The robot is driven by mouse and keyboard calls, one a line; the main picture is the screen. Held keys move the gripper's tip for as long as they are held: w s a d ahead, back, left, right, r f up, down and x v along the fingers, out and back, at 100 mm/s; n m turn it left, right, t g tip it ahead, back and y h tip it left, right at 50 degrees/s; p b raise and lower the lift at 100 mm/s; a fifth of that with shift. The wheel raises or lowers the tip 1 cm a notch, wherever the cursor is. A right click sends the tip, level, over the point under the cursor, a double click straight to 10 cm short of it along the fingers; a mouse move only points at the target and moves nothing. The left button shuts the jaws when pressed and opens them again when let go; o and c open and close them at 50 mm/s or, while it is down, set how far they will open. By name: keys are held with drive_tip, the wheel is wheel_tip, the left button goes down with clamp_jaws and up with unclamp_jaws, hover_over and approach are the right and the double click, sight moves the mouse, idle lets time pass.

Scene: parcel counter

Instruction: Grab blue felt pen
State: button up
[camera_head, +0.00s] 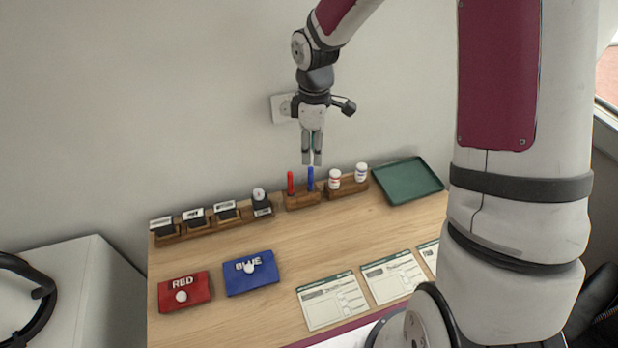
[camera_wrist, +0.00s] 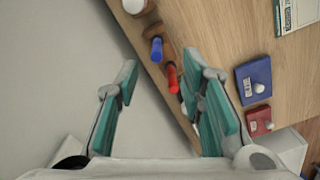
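The blue felt pen (camera_head: 310,179) stands upright in a wooden holder (camera_head: 302,201) at the back of the counter, just right of the red pen (camera_head: 290,183). My gripper (camera_head: 311,162) points down directly above the blue pen in the head view. In the wrist view my gripper (camera_wrist: 160,63) has its two fingers well apart, with nothing between the pads. The blue pen (camera_wrist: 156,50) shows beyond the fingertips there, and the red pen (camera_wrist: 172,78) lies closer to the right finger. I cannot tell how far the fingertips are from the blue pen's top.
Two white bottles (camera_head: 347,178) stand right of the pens. A stamp (camera_head: 261,202) and a stamp rack (camera_head: 199,219) stand to the left. A green tray (camera_head: 407,180) is at the back right. The wall is close behind.

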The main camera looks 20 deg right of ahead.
sight(310, 172)
wheel_tip(310, 172, down, 6)
drive_tip(key=shift+w+a+f, duration=0.15)
drive_tip(key=shift+w+f, duration=0.05)
drive_tip(key=shift+f, duration=1.15)
drive_tip(key=shift+w+a+f, duration=0.1)
drive_tip(key=shift+w+f, duration=0.1)
drive_tip(key=shift+f, duration=1.1)
clamp_jaws()
